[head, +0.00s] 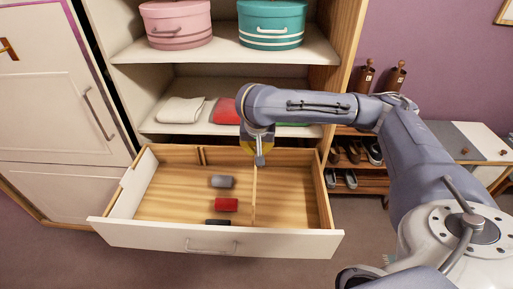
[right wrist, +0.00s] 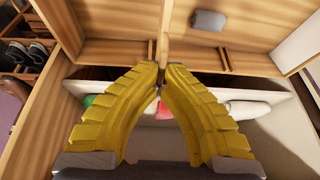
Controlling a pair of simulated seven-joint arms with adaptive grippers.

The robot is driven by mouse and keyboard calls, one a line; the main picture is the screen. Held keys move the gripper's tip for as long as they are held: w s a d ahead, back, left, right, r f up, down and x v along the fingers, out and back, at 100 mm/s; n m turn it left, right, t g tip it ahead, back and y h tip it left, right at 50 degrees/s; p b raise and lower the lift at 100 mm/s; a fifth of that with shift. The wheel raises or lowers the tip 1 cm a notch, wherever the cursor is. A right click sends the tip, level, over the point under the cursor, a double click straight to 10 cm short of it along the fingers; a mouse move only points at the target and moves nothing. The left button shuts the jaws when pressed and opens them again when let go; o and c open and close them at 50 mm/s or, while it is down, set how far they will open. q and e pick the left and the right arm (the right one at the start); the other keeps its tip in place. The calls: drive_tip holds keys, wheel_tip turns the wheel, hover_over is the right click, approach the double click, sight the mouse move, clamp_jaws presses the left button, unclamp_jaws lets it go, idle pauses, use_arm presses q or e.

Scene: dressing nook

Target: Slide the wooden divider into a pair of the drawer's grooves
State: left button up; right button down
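The open drawer (head: 135,228) has a white front and a light wood inside. The wooden divider (head: 254,200) is a thin upright board running front to back in the drawer, right of the middle. My right gripper (head: 259,152) is over the drawer's back wall, at the divider's rear end. In the right wrist view its yellow fingers (right wrist: 162,75) are closed around the end of the divider (right wrist: 164,45). Groove strips (right wrist: 224,58) show on the back wall; whether the divider's ends sit inside grooves cannot be told. My left gripper is not in view.
A grey roll (head: 222,182), a red roll (head: 227,204) and a dark roll (head: 217,222) lie left of the divider. The compartment to its right is bare. Shelves (head: 150,127) with folded cloths stand behind; a shoe rack (head: 350,160) is at right.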

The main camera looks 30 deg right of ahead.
drive_tip(key=shift+f, duration=7.4)
drive_tip(key=c, duration=1.5)
unclamp_jaws()
drive_tip(key=v, duration=1.2)
drive_tip(key=shift+w+a, duration=0.1)
drive_tip(key=shift+a, duration=0.1)
